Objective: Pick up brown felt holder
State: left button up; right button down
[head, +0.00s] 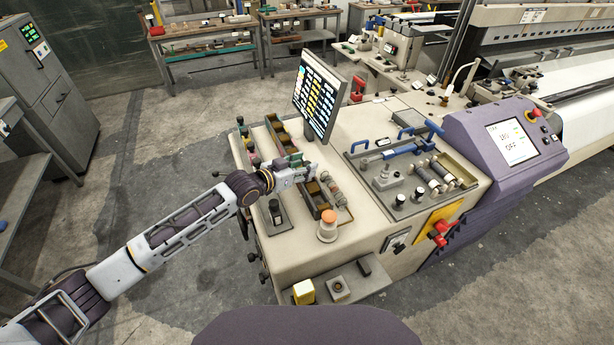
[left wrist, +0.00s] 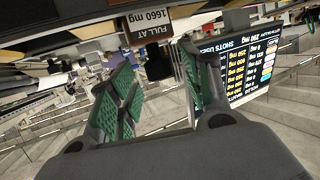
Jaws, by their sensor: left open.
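My left gripper (head: 298,165) is over the left part of the beige cabinet top, above a long narrow divided tray (head: 272,131). In the left wrist view its green-padded fingers (left wrist: 158,92) stand apart, with nothing clearly held between them. A small dark block (left wrist: 157,65) shows beyond the fingertips there; I cannot tell whether it is the holder. Brownish pieces (head: 313,187) sit in the tray just below the gripper in the head view. I cannot tell for certain which is the brown felt holder, and the gripper hides part of the tray. My right gripper is not in view.
A tilted monitor (head: 319,94) stands close behind the gripper. An orange-topped knob (head: 327,226) stands in front of the tray. A grey tray (head: 460,160) with spools and blue-handled tools lies to the right. A purple console (head: 505,140) borders the cabinet's right side.

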pick_arm(q)
jog(key=shift+x, duration=1)
grip_shut()
